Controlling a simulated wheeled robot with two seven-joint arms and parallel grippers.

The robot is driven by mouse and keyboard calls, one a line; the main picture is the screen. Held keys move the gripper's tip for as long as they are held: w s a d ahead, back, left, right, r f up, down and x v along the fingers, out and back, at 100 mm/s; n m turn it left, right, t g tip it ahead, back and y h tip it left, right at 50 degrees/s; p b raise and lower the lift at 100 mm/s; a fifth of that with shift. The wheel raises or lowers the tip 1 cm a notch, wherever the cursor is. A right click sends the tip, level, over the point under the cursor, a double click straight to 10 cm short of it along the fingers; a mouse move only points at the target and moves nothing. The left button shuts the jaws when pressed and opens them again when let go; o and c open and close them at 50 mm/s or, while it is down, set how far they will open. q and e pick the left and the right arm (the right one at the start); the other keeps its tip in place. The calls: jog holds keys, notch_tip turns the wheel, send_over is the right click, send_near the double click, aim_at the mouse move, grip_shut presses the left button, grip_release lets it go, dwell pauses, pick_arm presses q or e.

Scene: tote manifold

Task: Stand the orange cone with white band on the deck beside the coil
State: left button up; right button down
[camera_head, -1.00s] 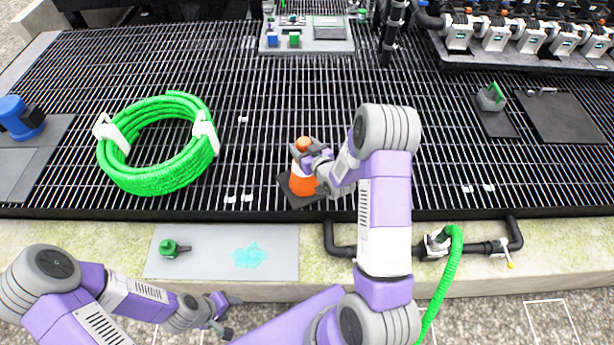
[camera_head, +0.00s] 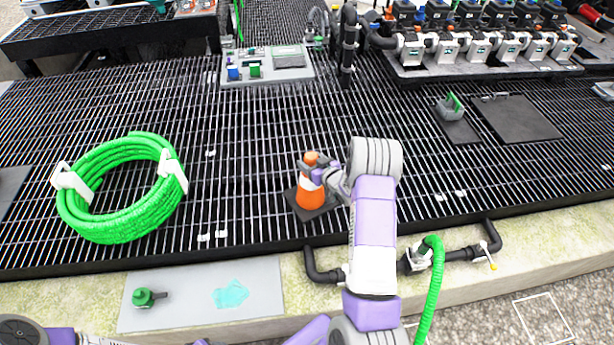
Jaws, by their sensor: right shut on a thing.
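The orange cone with white band (camera_head: 309,196) is upright on its dark square base, on or just above the grated deck (camera_head: 240,180); I cannot tell if the base touches. My right gripper (camera_head: 314,168) is shut on the cone near its top and hides part of its upper right side. The coil (camera_head: 120,225) of green hose, with white straps, lies on the deck to the left of the cone, with bare grating between them. Of my left arm only a part shows at the bottom left corner; its gripper is not in view.
A grey plate with a green fitting (camera_head: 144,297) and a teal patch lies on the front ledge. A row of valves (camera_head: 470,45) stands at the back right. A grey panel with small blocks (camera_head: 266,66) is at the back. A green hose (camera_head: 432,285) hangs at the front right.

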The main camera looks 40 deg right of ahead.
notch_tip(320, 180, down, 4)
jog(key=shift+r+b, duration=0.1)
jog(key=shift+b, duration=0.45)
jog(key=shift+f, duration=0.25)
jog(key=shift+c, duration=0.8)
grip_release()
jog(key=shift+r, duration=0.1)
